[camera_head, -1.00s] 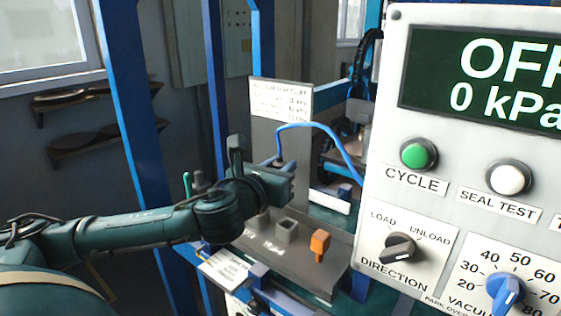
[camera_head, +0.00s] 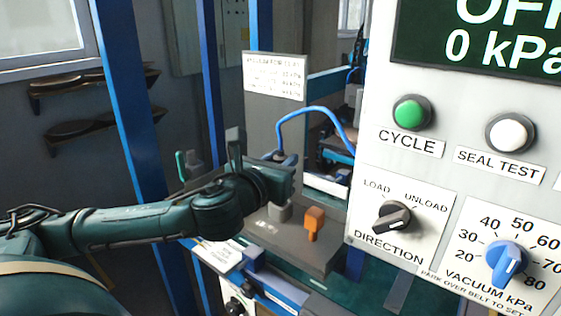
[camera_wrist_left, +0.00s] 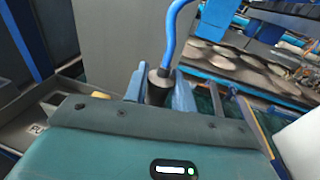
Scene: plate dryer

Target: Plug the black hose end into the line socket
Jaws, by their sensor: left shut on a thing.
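My left gripper (camera_head: 282,160) is shut on the black hose end (camera_wrist_left: 157,88), with a finger on each side of it in the wrist view. The blue hose (camera_head: 318,110) rises from the hose end and arcs to the right. The gripper is in front of the grey upright panel, above a grey stand (camera_head: 305,252). A square grey socket (camera_head: 279,212) stands on this stand, just below the gripper and partly covered by it. I cannot tell whether it is the line socket. The hose end's lower tip is hidden. My right gripper is not in view.
An orange plug-like piece (camera_head: 314,222) stands right of the grey socket. The control panel (camera_head: 365,235) fills the right side. A blue post (camera_head: 130,120) rises left of the stand. A printed sign (camera_head: 275,77) tops the grey upright panel.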

